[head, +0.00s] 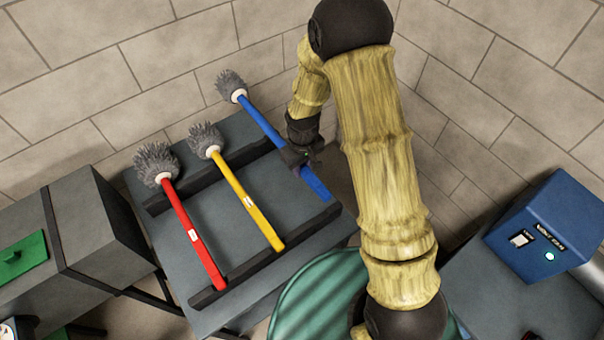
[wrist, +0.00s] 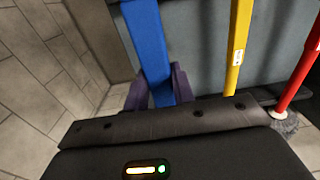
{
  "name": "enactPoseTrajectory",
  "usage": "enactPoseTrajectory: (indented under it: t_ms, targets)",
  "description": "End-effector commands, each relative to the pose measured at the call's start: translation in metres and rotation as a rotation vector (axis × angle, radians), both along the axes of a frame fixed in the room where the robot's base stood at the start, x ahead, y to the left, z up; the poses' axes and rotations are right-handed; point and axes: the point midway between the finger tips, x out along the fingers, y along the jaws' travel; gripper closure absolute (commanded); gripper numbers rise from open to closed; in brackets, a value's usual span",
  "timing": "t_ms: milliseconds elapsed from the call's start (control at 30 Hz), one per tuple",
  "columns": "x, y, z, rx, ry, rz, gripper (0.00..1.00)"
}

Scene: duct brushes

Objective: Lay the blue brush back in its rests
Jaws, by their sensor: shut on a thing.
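The blue brush (head: 262,121) has a grey bristle head and a long blue handle. My gripper (head: 303,160) is shut on the handle, around its middle. In the wrist view the purple fingers of my gripper (wrist: 160,91) stand on both sides of the blue handle (wrist: 147,42). The rests are two dark bars, a back rest (head: 198,178) and a front rest (head: 247,267), on a grey table. The handle's lower end is over or near the front rest's right end. I cannot tell whether the handle touches either bar; my gripper and arm hide part of that area.
A yellow brush (head: 247,205) and a red brush (head: 193,233) lie across both bars to the left of the blue one. A brick wall is close behind. A green ribbed round thing (head: 310,300) stands in front, and a blue box (head: 550,235) stands at right.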

Motion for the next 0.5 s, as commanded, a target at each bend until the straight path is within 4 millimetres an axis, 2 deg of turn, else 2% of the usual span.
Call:
enactPoseTrajectory:
  t_ms: [33,233,500]
  targets:
    - [0.000,0.000,-0.012,0.000,0.000,0.000,1.00]
    - [0.000,0.001,-0.035,0.000,0.000,0.002,1.00]
    - [0.000,0.001,-0.035,0.001,-0.001,0.002,1.00]
